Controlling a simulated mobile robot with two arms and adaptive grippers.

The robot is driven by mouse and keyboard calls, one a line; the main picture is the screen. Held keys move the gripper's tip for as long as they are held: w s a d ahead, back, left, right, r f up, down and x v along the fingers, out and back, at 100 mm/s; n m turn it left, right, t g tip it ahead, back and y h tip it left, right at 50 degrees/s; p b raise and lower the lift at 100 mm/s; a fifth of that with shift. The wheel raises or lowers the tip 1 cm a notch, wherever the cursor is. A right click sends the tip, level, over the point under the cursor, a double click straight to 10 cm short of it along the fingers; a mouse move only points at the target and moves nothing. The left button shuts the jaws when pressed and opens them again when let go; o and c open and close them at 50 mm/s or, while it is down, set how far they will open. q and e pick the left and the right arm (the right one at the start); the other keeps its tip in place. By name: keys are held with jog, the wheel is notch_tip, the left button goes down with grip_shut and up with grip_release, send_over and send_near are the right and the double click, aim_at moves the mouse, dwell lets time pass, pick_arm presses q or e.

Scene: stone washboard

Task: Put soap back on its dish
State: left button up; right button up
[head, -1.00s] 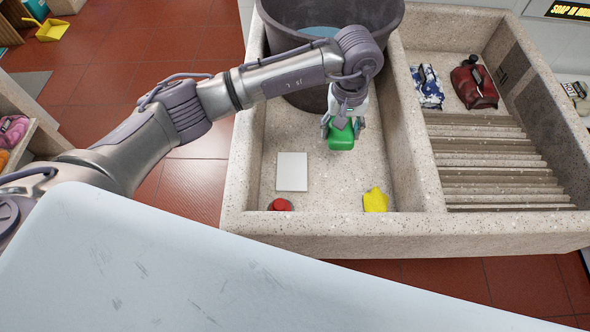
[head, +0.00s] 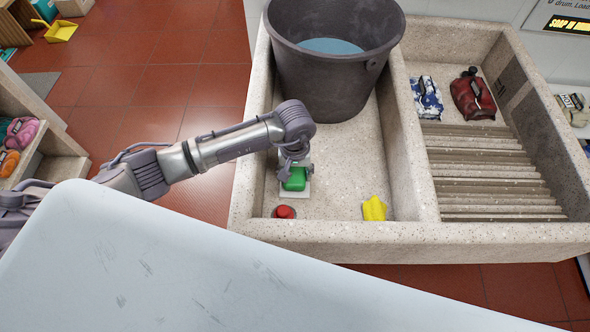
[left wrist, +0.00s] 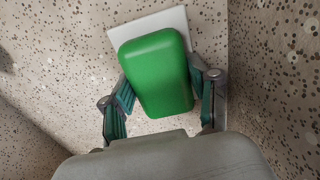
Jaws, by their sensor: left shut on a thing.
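The green soap (head: 294,179) is a rounded block in the left basin of the stone washboard. It also shows large in the left wrist view (left wrist: 155,72). My left gripper (head: 294,170) is shut on it, with one finger on each side. The flat white dish (head: 304,192) lies on the basin floor beneath the soap. In the left wrist view a corner of the dish (left wrist: 178,20) shows past the soap's far end, and the soap sits slightly turned over it. I cannot tell whether the soap touches the dish. My right gripper is not in view.
A dark bucket of water (head: 330,75) stands at the back of the basin. A red item (head: 284,212) and a yellow item (head: 374,209) lie near the front wall. The ribbed washboard (head: 490,175) is right of the divider.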

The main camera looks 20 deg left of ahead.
pick_arm(q)
jog(key=shift+f, duration=0.2)
jog(key=o, duration=1.5)
